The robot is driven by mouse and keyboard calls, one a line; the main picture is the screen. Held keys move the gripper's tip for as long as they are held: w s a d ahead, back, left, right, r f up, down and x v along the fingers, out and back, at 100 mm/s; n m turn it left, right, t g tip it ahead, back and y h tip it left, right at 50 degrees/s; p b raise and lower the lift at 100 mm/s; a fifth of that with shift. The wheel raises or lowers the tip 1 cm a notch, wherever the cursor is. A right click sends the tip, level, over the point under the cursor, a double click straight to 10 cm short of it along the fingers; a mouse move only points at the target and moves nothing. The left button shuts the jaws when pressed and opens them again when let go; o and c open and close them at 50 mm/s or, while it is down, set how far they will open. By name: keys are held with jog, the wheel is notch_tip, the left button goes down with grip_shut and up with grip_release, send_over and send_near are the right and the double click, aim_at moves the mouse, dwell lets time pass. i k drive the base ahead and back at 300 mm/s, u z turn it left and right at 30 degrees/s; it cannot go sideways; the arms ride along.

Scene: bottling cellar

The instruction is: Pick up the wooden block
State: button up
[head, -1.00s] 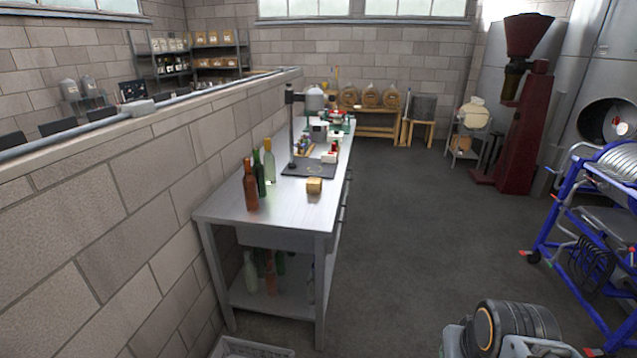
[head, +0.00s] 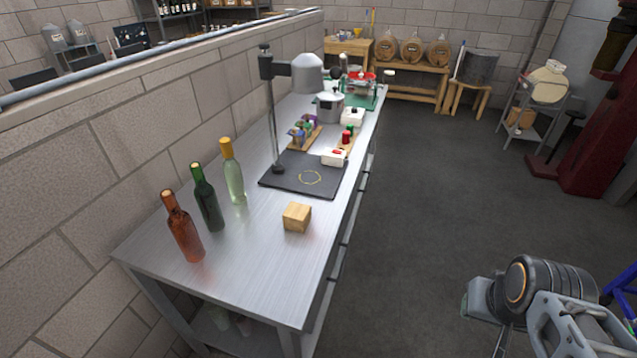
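The wooden block (head: 297,217) is a small light-brown cube. It sits on the bare metal top of the long workbench (head: 250,268), near its right edge and in front of a dark mat. Nothing touches it. Part of my arm shows at the lower right of the head view, over the floor and well apart from the bench. My gripper's fingers cannot be made out there, so whether it is open or shut does not show.
A brown bottle (head: 183,228), a green bottle (head: 207,197) and a clear bottle (head: 233,172) stand left of the block. Behind it, a stand (head: 272,115) rises from the dark mat (head: 289,184). Open floor (head: 425,200) lies right of the bench.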

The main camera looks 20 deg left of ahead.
aim_at(297, 218)
jog(key=i, duration=1.3)
jog(key=u, duration=4.3)
